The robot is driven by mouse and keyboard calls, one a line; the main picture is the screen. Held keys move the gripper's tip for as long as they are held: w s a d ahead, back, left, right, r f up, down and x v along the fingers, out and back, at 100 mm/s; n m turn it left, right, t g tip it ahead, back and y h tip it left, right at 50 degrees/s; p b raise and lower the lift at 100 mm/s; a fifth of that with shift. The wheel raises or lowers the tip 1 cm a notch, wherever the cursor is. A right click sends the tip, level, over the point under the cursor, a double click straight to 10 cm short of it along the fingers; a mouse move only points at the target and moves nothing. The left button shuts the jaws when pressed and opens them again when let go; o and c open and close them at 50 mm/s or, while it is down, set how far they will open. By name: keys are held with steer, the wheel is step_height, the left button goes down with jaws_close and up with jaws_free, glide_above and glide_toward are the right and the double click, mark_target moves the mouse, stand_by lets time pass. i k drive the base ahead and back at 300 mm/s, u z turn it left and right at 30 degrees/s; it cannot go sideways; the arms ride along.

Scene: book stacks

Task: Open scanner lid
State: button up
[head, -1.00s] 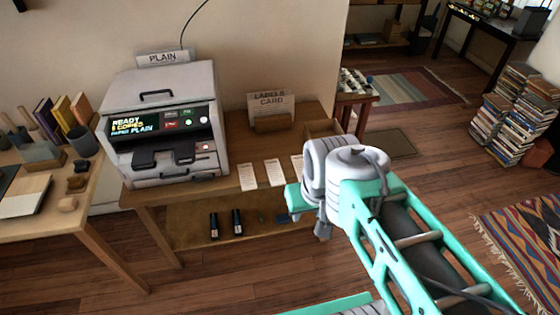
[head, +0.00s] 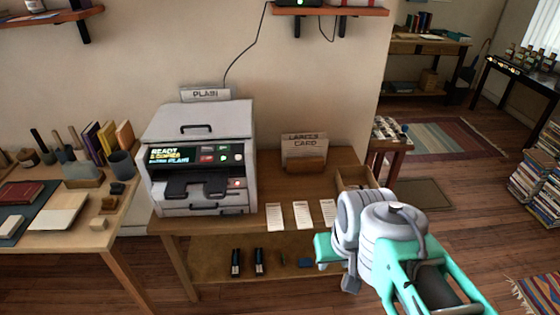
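The scanner (head: 198,160) is a light grey copier box on a wooden table. Its lid (head: 203,119) is down, with a dark handle (head: 196,128) on the upper face. A lit panel (head: 196,154) on its front reads "READY" and "PLAIN", with small red and green buttons beside it. A dark tray piece (head: 195,184) sits below the panel. My teal and grey arm is at the lower right, apart from the scanner. My gripper's fingertips cannot be made out in the head view.
The wooden table (head: 262,219) bears several paper slips, a "LABELS CARD" holder (head: 304,151) and an open wooden box. Dark bottles stand on its lower shelf. A desk (head: 98,235) with books is at left. A wall shelf (head: 328,11) hangs above.

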mark_target(200, 121)
steer(key=u, duration=0.65)
steer(key=i, duration=0.65)
steer(key=u, duration=1.25)
steer(key=i, duration=1.25)
steer(key=u, duration=0.2)
